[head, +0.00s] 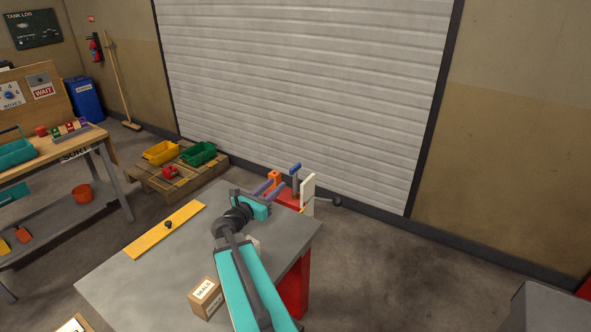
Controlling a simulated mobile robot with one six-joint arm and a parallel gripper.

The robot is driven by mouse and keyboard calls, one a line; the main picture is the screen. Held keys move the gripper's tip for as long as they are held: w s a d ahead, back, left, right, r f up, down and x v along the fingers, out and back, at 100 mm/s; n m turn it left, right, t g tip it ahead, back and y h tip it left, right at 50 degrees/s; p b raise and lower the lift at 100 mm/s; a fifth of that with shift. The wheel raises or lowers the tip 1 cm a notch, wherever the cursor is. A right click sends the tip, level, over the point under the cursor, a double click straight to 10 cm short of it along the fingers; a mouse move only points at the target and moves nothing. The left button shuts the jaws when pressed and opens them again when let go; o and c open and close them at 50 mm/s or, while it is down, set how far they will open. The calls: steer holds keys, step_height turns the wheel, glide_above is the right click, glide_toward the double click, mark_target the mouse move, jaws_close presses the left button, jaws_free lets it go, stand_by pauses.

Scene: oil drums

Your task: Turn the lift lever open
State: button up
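A red fixture (289,198) stands at the far edge of the grey table, partly hidden by my arm and gripper. A short grey post with a blue grip (295,168) rises from it; this looks like the lift lever, but I cannot be sure. An orange upright part (274,176) stands just left of it, and a white upright plate (308,191) to its right. My gripper (273,184) has a teal body and two purple fingers. The fingers are apart, with nothing visible between them, and point toward the orange part. Whether they touch anything is unclear.
The grey table (150,285) holds a yellow bar (166,229) with a black knob and a cardboard box (206,297). A pallet (150,185) with yellow and green bins lies beyond. A workbench (110,165) stands left.

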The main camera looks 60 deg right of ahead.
mark_target(300, 164)
steer(key=shift+d, duration=0.2)
steer(key=shift+s+d+p, duration=0.1)
steer(key=shift+d+p, duration=2.3)
steer(key=shift+d, duration=4.45)
jaws_close()
